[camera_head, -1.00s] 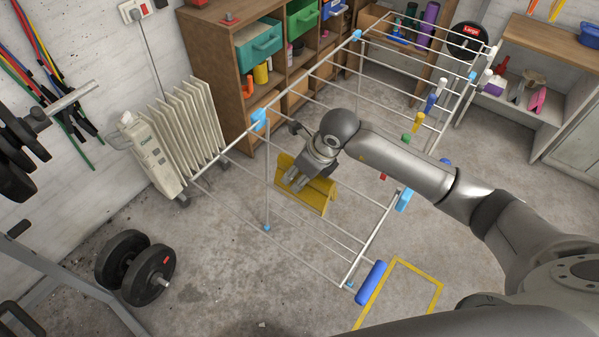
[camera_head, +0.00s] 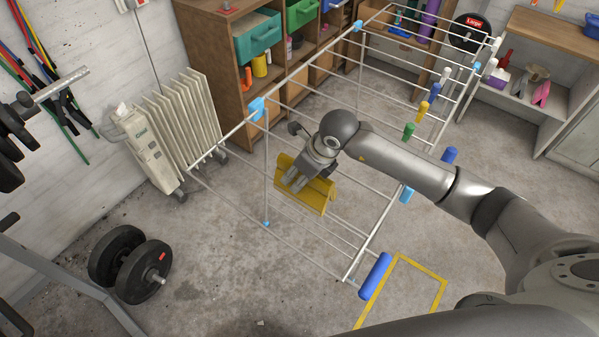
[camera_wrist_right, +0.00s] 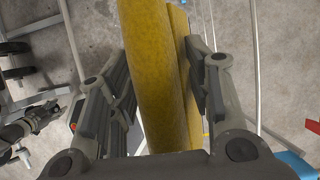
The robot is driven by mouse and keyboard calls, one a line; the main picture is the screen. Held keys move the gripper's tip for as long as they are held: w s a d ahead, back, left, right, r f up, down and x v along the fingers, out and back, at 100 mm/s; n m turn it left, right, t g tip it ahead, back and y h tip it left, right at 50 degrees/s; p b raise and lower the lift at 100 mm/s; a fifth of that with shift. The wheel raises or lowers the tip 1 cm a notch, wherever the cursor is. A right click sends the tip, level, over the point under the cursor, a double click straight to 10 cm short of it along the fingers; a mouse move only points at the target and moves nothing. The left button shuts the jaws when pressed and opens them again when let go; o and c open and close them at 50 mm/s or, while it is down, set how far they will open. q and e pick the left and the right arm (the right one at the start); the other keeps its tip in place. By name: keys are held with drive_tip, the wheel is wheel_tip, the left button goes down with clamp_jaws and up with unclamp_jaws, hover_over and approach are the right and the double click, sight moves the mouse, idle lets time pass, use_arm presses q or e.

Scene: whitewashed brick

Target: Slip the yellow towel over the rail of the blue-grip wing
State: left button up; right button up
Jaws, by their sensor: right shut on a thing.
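The yellow towel (camera_head: 302,194) hangs folded like a tent in my right gripper (camera_head: 295,182), above the near wing of the white drying rack. In the right wrist view the towel (camera_wrist_right: 158,75) runs between the two fingers, which are shut on it. The blue grip (camera_head: 375,276) is at the near right end of the wing's outer rail (camera_head: 268,236). The towel is inward of that rail, near the wing's middle bars. I cannot tell whether it touches a bar.
A white oil radiator (camera_head: 165,130) stands left of the rack. A dumbbell (camera_head: 130,265) lies at lower left. Wooden shelves (camera_head: 215,70) stand behind the rack. Coloured grips, including a green one (camera_head: 408,131), line the rack's right side.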

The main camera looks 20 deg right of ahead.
drive_tip(key=shift+f, duration=0.1)
drive_tip(key=shift+f+b, duration=0.15)
drive_tip(key=shift+b, duration=0.15)
drive_tip(key=shift+f+b, duration=3.4)
drive_tip(key=shift+f, duration=0.6)
drive_tip(key=o, duration=1.5)
drive_tip(key=v, duration=1.2)
